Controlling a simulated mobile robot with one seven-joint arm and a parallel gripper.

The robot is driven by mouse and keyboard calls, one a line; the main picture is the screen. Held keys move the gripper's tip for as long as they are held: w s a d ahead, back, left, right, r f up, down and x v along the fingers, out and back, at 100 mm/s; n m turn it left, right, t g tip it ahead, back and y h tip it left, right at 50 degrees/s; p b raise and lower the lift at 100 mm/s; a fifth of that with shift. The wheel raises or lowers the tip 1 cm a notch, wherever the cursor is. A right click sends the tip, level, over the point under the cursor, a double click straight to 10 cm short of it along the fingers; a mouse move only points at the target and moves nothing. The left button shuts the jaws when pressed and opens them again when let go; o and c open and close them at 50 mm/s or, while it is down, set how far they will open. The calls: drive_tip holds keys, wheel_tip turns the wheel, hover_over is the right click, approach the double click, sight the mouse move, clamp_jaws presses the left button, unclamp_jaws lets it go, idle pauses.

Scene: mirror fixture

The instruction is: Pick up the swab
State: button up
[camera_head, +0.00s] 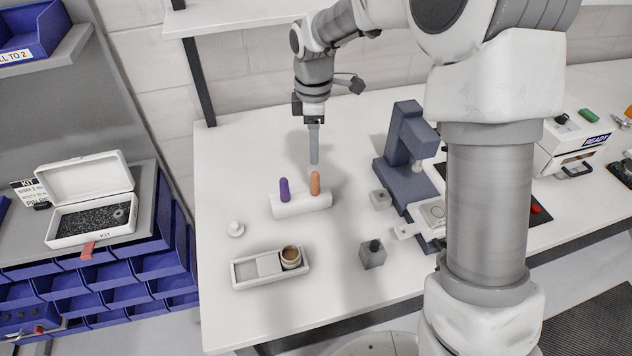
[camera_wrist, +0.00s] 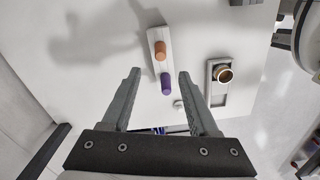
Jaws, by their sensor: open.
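A white block (camera_head: 302,205) on the table holds two upright pegs, one purple (camera_head: 284,189) and one orange (camera_head: 315,183). I cannot tell which of them, if either, is the swab. My gripper (camera_head: 314,162) points down above and behind the block, near the orange peg in the picture, apart from it. In the wrist view my gripper (camera_wrist: 159,72) is open and empty. The purple peg (camera_wrist: 166,84) and the orange peg (camera_wrist: 160,50) appear between and beyond the fingertips, with the white block (camera_wrist: 152,38) under them.
A small white knob (camera_head: 235,229) stands left of the block. A tray (camera_head: 246,272) with a brown-topped cup (camera_head: 291,257) lies in front. A dark blue press-like device (camera_head: 405,145) and grey cubes (camera_head: 372,255) stand to the right. An open kit box (camera_head: 88,172) is far left. The table's back left is clear.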

sight(315, 182)
wheel_tip(315, 182, down, 12)
drive_tip(key=shift+d+f+p, duration=0.1)
drive_tip(key=shift+f+p, duration=0.15)
drive_tip(key=shift+p, duration=0.25)
drive_tip(key=shift+c, duration=0.2)
clamp_jaws()
